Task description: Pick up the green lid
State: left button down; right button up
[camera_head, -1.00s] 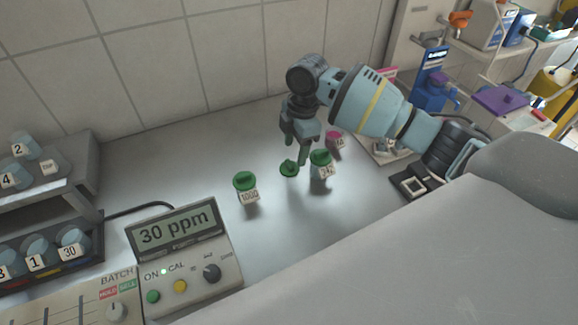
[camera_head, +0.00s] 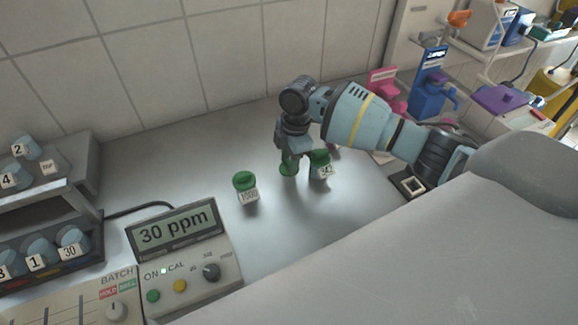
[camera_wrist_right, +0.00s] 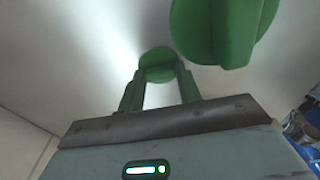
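The small round green lid (camera_head: 288,171) lies on the bench between two green-topped containers, partly hidden by my gripper. My right gripper (camera_head: 290,160) points down over it. In the right wrist view, the gripper's two green fingers (camera_wrist_right: 160,78) are apart, with the green lid (camera_wrist_right: 157,62) at and between their tips. I cannot tell whether they touch it. My left gripper is not in view.
A green-topped container marked 242 (camera_head: 321,165) stands close to the right of my gripper; its large green top (camera_wrist_right: 225,30) also shows in the right wrist view. Another marked 1000 (camera_head: 246,187) stands to the left. The ppm meter (camera_head: 180,235) is in front. The bench behind is clear.

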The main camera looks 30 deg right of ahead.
aim_at(287, 164)
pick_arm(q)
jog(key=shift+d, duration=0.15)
pick_arm(e)
jog(key=c, duration=0.4)
